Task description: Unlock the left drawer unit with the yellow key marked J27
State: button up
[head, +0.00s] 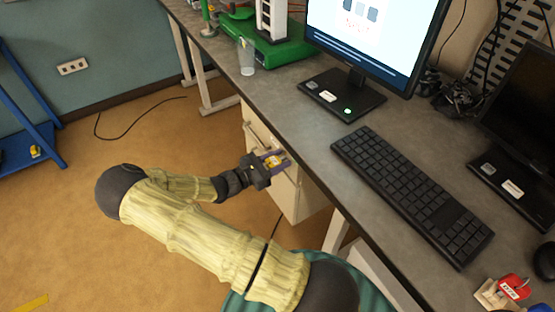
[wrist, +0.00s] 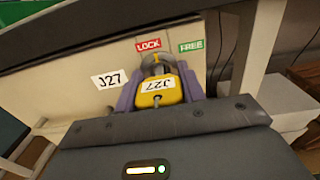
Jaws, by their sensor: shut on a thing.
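The yellow key (wrist: 158,93), its head marked J27, is held between the purple fingers of my gripper (wrist: 158,90). In the head view my gripper (head: 273,162) is at the front of the white drawer unit (head: 294,196) under the desk, with the yellow key between its fingers. In the wrist view the drawer unit (wrist: 70,75) carries a J27 label (wrist: 109,79), a red LOCK label (wrist: 148,45) and a green FREE label (wrist: 191,46). A grey round part (wrist: 158,62) is just behind the key, below LOCK. Whether the key is inserted cannot be told.
The grey desk (head: 290,108) overhangs the drawer unit. A blue shelf (head: 30,145) stands far left. The brown floor left of the desk is mostly open.

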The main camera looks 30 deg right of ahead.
jog(key=shift+s+d+r+p, duration=0.1)
jog(key=shift+d+r+p, duration=0.05)
jog(key=shift+d+p, duration=0.4)
dwell(1.2)
jog(key=shift+m, duration=1.8)
jog(key=shift+c, duration=0.7)
